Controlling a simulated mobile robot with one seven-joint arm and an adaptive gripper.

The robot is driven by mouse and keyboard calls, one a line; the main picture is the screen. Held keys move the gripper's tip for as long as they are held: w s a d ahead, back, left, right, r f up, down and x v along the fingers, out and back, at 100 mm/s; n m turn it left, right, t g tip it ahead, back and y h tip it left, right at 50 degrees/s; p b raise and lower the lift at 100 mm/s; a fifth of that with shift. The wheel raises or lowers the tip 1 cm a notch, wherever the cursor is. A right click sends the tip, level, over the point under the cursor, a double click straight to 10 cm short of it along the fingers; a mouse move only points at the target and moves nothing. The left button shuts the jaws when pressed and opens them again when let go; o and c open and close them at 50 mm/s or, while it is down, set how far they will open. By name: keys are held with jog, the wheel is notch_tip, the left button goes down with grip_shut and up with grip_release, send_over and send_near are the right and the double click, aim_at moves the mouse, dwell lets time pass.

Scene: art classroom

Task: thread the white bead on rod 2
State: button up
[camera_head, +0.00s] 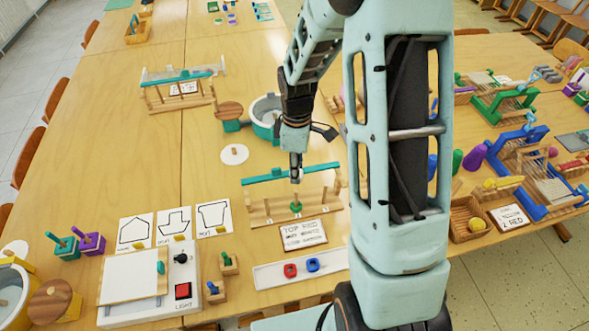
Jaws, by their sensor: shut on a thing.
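My gripper (296,172) points down above the wooden rod rack (262,213), near the middle of it. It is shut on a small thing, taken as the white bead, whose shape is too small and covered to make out. A green bead (295,207) sits low on the middle rod, below my gripper. The rods are thin, and the number marks on the rack's front are too small to read surely. A teal bar (265,178) runs across behind the rods. A red bead (290,270) and a blue bead (313,265) lie in the white tray (268,277) in front.
A wooden card with writing (303,235) lies before the rack. A light box with a red button (183,291) and shape cards (174,225) are at left. A teal-rimmed pot (267,118) and a white disc (234,154) stand behind. My arm covers the right side.

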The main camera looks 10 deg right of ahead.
jog(key=b, duration=0.3)
send_over(296, 191)
jog(key=shift+f, duration=2.3)
jog(key=shift+f+b, duration=0.35)
jog(key=shift+b, duration=0.1)
jog(key=shift+f, duration=0.25)
jog(key=shift+f+b, duration=0.15)
jog(key=shift+b, duration=0.2)
jog(key=shift+f+b, duration=0.35)
jog(key=shift+f, duration=0.1)
jog(key=shift+f+b, duration=0.35)
jog(key=shift+f, duration=0.1)
dwell(0.4)
dwell(0.3)
jog(key=o, duration=0.8)
jog(key=shift+o, duration=0.2)
